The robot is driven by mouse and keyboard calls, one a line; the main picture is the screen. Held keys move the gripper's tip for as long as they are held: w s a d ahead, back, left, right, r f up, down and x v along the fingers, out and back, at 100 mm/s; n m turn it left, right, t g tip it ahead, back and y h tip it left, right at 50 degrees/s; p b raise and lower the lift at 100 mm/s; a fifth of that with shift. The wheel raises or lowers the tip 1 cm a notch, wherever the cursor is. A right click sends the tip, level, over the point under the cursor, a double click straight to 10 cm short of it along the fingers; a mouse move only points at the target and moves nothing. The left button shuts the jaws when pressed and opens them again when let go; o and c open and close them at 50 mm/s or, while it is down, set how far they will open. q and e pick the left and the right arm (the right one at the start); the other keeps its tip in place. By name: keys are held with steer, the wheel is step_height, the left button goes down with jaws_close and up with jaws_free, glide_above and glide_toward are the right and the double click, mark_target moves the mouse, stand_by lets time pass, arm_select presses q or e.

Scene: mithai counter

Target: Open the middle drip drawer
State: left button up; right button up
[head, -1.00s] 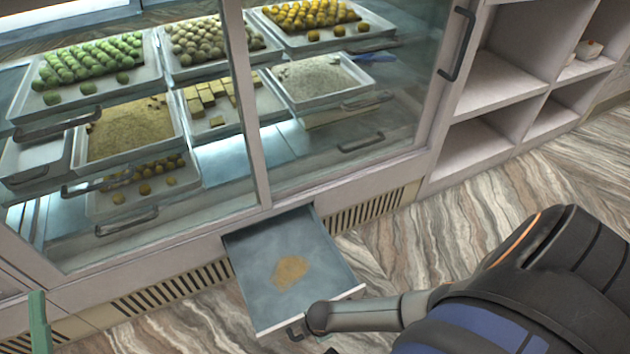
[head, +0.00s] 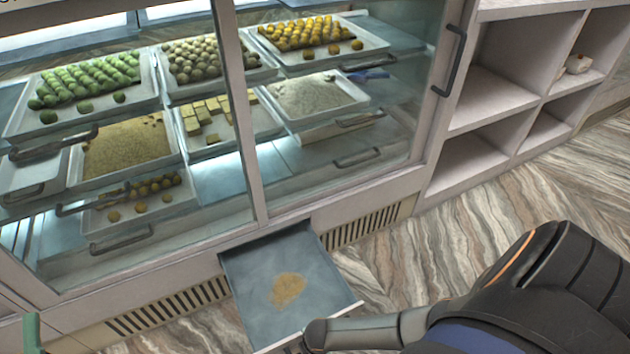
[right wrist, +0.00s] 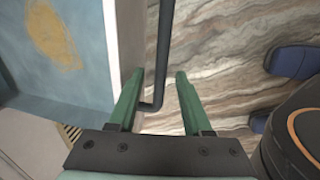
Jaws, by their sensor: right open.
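The middle drip drawer (head: 252,300) is pulled out from the base of the glass counter. Its grey-blue tray holds a tan stain (head: 288,288); the tray also shows in the right wrist view (right wrist: 95,70). The drawer's dark bar handle (right wrist: 163,50) runs between the two green fingers of my right gripper (right wrist: 159,75), which is open with gaps beside the bar. In the head view the right fingers are out of sight below the frame. A green finger of my left gripper (head: 32,334) shows at the lower left corner; its opening cannot be told.
The glass counter (head: 258,190) holds trays of sweets with dark handles. Vent grilles (head: 172,304) flank the drawer. An open shelf unit (head: 490,90) stands at the right. The marbled floor (head: 440,245) right of the drawer is clear up to my arm.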

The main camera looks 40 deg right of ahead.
arm_select(q)
steer(key=s+f+n+g+y+p, duration=0.2)
steer(key=f+g, duration=0.4)
steer(key=f, duration=0.7)
steer(key=s+f+n+g+y+p, duration=0.3)
steer(key=f+g+y+p, duration=0.1)
steer(key=f, duration=1)
steer(key=g+p, duration=0.1)
steer(key=g, duration=0.1)
steer(key=shift+s+a+f+n+g, duration=0.25)
steer(key=shift+s+f+n+g, duration=0.05)
steer(key=shift+s, duration=0.05)
arm_select(e)
step_height(320, 180, up, 12)
steer(key=s, duration=0.2)
steer(key=shift+s+a, duration=0.15)
steer(key=shift+a, duration=0.1)
